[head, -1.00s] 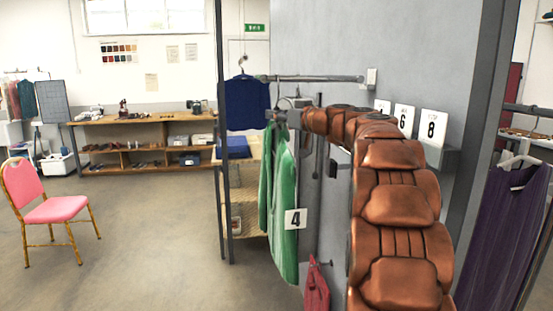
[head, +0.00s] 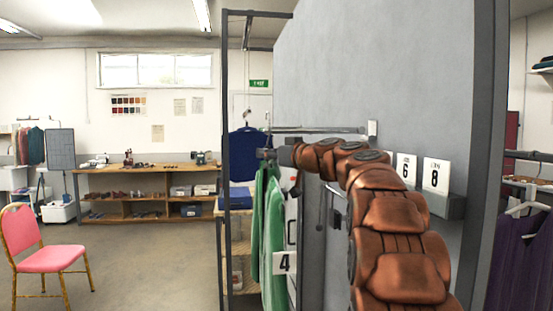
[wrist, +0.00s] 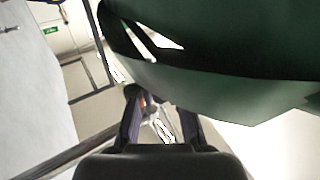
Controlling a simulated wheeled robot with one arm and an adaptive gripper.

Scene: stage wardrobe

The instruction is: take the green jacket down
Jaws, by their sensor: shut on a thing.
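The green jacket (head: 267,225) hangs below my gripper (head: 266,154) in the head view, left of the grey partition. Its lower end is cut off by the frame. In the wrist view dark green cloth (wrist: 220,85) fills the upper right, close to the camera. My gripper (wrist: 158,118) is shut there, with a pale, thin thing between its fingers, seemingly the hanger. The exact grip is hard to make out. A white card marked 4 (head: 285,263) shows in front of the jacket's right side.
A metal rail (head: 318,130) juts from the partition (head: 390,90) just behind my gripper. A navy garment (head: 241,155) hangs behind, near a dark upright post (head: 225,120). Number cards (head: 435,174) stand on a ledge at right. A pink chair (head: 45,250) stands left; the floor beside it is clear.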

